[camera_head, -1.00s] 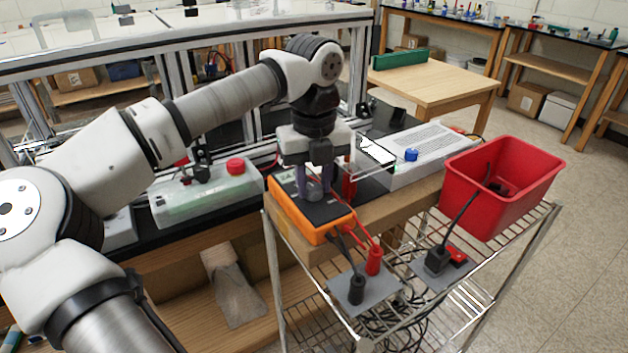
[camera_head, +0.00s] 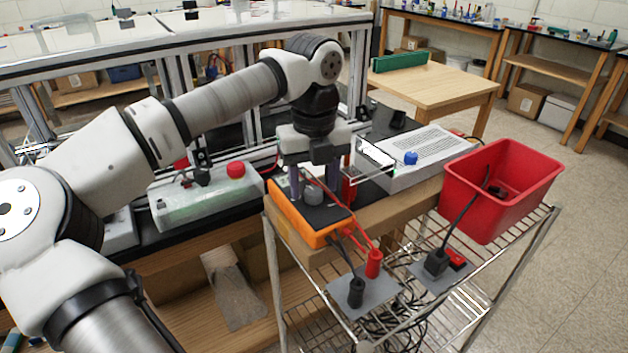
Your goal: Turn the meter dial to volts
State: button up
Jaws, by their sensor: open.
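The orange meter (camera_head: 318,232) with a dark face lies on the wooden ledge in the middle of the camera_head view. Its round grey dial (camera_head: 313,194) stands up from the face. My gripper (camera_head: 313,192) points down over the meter, with its two dark fingers apart, one on each side of the dial. Whether the fingers touch the dial cannot be told. The dial's marks and its setting are too small to read. A black and a red lead run from the meter's near end to the plugs below.
A black plug (camera_head: 356,290) and a red plug (camera_head: 373,262) stand on a grey plate on the wire cart. A red bin (camera_head: 500,190) is at the right. A grey box with a red button (camera_head: 235,169) is left of the meter. A white box (camera_head: 425,152) is behind right.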

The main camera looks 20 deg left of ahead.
aim_at(314, 191)
notch_tip(314, 191, up, 13)
jog(key=p, duration=0.8)
